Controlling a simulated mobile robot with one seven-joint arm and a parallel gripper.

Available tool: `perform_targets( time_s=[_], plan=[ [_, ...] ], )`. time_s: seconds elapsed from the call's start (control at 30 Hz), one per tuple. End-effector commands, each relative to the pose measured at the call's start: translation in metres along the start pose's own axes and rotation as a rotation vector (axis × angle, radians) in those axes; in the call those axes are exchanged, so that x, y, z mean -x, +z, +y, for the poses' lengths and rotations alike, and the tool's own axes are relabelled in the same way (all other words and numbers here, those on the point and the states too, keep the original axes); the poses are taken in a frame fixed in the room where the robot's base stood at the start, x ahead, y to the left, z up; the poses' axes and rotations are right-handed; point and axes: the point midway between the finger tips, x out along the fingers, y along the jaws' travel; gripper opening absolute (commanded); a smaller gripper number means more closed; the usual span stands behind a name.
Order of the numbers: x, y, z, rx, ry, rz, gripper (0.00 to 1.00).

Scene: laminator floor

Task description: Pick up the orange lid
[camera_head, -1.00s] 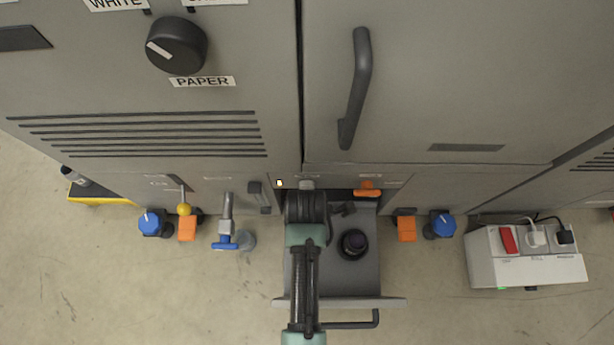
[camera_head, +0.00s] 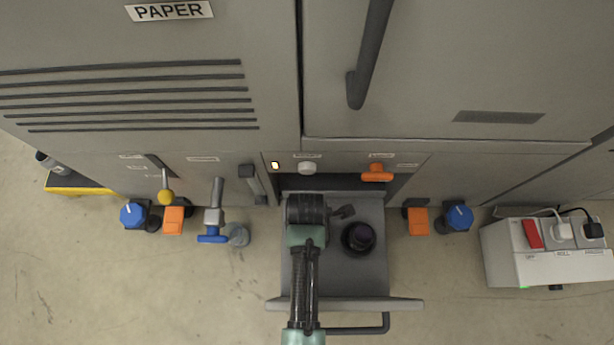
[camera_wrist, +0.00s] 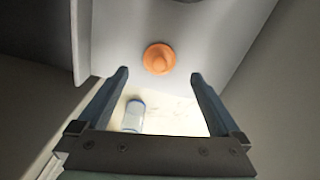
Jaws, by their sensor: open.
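The orange lid (camera_wrist: 159,58) is in the wrist view, upper middle. It is round with a raised middle and sits against a pale grey surface. My gripper (camera_wrist: 158,78) is open and empty, its two fingers below the lid in the picture, to its left and right. The lid lies apart from both fingers.
A dark round container (camera_head: 358,237) stands in the drawer right of my wrist. A blue-handled tap (camera_head: 213,225) and a clear cup (camera_head: 239,235) are at left. A switch box (camera_head: 545,250) stands at right.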

Motion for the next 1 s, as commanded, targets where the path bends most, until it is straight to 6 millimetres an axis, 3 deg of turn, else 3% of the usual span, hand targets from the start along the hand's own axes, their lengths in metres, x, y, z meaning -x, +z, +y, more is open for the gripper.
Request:
perform_targets(
  time_s=[0.17, 0.6, 0.87, 0.9, 1.0],
  plan=[
    [-0.008, 0.000, 0.000, 0.000, 0.001, 0.000, 1.00],
    [-0.053, 0.002, 0.001, 0.000, 0.001, 0.000, 1.00],
    [-0.052, 0.002, 0.001, 0.001, 0.001, 0.000, 1.00],
    [-0.052, 0.002, 0.001, 0.001, 0.001, 0.000, 0.98],
    [-0.052, 0.002, 0.001, 0.000, 0.001, 0.000, 0.80]
  ],
)
